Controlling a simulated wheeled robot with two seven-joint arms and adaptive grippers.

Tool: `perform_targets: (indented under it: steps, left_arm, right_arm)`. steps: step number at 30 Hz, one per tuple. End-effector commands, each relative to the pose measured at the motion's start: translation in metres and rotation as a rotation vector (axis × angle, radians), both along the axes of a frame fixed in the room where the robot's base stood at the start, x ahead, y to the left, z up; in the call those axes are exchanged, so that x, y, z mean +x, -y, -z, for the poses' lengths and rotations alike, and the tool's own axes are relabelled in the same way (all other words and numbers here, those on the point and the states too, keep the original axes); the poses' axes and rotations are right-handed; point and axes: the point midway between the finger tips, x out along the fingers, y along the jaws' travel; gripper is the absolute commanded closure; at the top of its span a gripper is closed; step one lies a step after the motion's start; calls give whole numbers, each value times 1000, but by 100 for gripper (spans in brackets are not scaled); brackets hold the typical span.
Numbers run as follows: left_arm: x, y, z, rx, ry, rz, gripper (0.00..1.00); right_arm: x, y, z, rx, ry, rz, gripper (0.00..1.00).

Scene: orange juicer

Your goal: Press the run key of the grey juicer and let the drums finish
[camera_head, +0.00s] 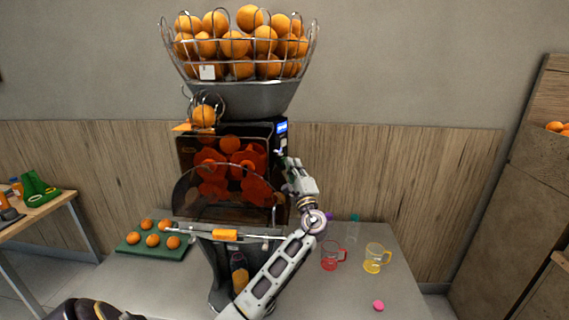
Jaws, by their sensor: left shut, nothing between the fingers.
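The grey juicer (236,97) stands on the table, with a wire basket of oranges on top. Its red-orange drums (210,170) show behind a dark transparent front cover. A small lit blue display (282,127) sits at the upper right of its housing. My right gripper is not in view.
A green tray (127,247) with several oranges lies left of the juicer. A red mug (332,262), a yellow mug (374,264) and a pink round object (378,305) stand on the grey table (400,285) to the right.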

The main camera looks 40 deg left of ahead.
Motion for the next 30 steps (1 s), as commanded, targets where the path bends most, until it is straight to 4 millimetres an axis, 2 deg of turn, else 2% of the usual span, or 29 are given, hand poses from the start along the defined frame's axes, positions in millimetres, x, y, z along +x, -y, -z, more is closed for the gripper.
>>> perform_targets:
  steps: [1,13,30]
  left_arm:
    - [0,-2,5,-4,-6,-5,100]
    - [1,3,5,-5,-7,1,100]
    - [2,38,4,-3,-3,4,100]
  right_arm:
    - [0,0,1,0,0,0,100]
    - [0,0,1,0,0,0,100]
    - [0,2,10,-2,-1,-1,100]
